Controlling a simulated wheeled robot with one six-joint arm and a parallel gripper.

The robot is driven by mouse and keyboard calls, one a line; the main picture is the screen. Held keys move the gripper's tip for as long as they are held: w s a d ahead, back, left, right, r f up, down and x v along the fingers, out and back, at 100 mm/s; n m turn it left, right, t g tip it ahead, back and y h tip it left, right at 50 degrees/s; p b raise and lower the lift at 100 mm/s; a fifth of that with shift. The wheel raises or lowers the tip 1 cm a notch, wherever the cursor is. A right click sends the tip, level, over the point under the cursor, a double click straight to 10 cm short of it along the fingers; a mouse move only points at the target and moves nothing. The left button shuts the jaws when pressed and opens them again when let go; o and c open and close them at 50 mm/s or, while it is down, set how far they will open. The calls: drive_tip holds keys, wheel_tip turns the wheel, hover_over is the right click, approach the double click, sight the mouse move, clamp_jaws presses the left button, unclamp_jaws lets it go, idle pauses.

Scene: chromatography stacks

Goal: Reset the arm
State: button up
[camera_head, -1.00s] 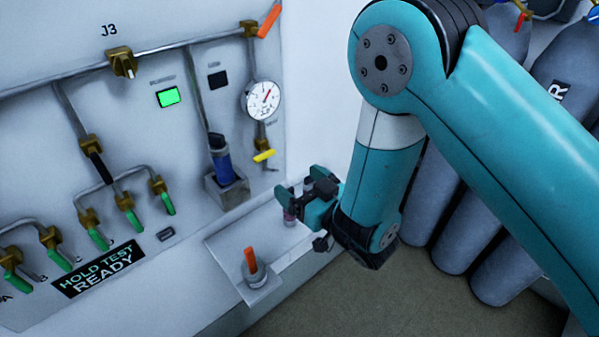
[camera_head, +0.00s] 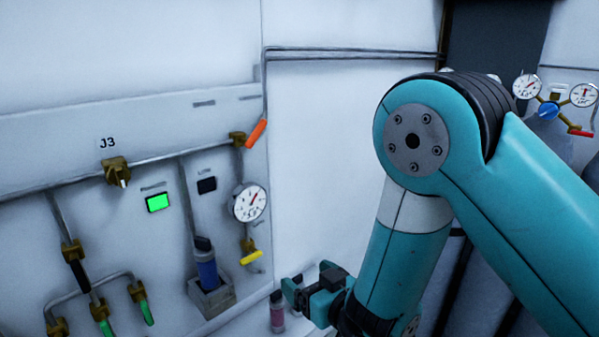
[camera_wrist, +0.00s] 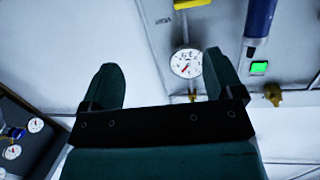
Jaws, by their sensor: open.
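My gripper (camera_head: 305,290) is at the lower middle of the head view, at the end of my teal arm. In the wrist view its two fingers (camera_wrist: 165,85) stand apart with nothing between them, so it is open and empty. Through the gap I see the wall panel and a round white gauge (camera_wrist: 186,63). In the head view a small pinkish-red vial (camera_head: 277,312) shows just left of my gripper; I cannot tell whether they touch.
The valve panel at the left carries a gauge (camera_head: 250,202), a green-lit display (camera_head: 157,203), an orange handle (camera_head: 256,133), a yellow handle (camera_head: 251,257) and a blue cylinder (camera_head: 206,268) in a holder. Regulator gauges (camera_head: 527,86) stand at the right.

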drive_tip(key=s+d+r+m+g+h, duration=0.2)
drive_tip(key=d+r+m+g+h, duration=0.1)
drive_tip(key=d+r+g+h, duration=0.25)
drive_tip(key=s+d+r+n+g, duration=0.1)
drive_tip(key=s+d+r+g, duration=0.1)
drive_tip(key=s, duration=0.5)
drive_tip(key=s+d+r+n+g, duration=0.1)
drive_tip(key=s+d+r+g, duration=0.2)
drive_tip(key=s, duration=0.4)
drive_tip(key=s+d+r+n+g, duration=0.1)
drive_tip(key=s+d+r+g, duration=0.1)
drive_tip(key=s+r, duration=0.3)
drive_tip(key=shift+s+d+n+g, duration=0.25)
drive_tip(key=shift+s+n+g, duration=0.1)
drive_tip(key=shift+s, duration=0.7)
